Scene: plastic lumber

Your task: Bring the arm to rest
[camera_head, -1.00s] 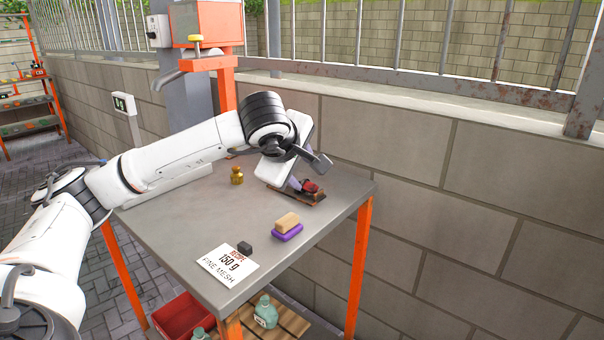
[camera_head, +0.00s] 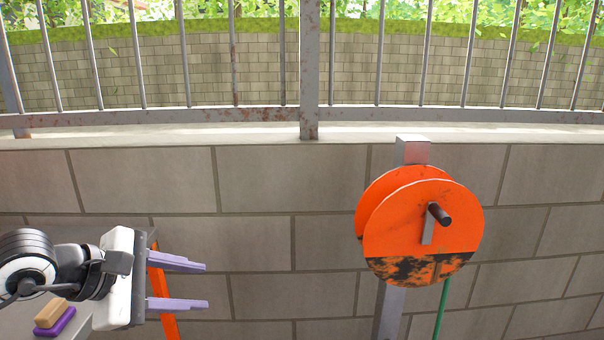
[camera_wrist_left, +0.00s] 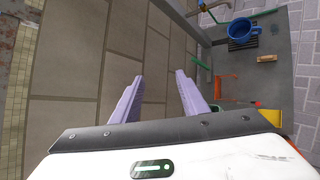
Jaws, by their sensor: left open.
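My left arm comes in from the left edge in the head view. Its gripper (camera_head: 206,286) points right, with two pale purple fingers spread apart and nothing between them. The fingers reach past the right edge of the grey table (camera_head: 20,322), in front of the block wall. In the left wrist view the same gripper (camera_wrist_left: 159,78) is open and empty, with the wall behind it. My right gripper is in neither view.
A tan block (camera_head: 51,312) lies on a purple one (camera_head: 60,325) on the table. An orange reel (camera_head: 415,235) on a post stands at the right by the wall (camera_head: 270,240). The left wrist view shows a blue mug (camera_wrist_left: 240,32) and a small tan block (camera_wrist_left: 267,58).

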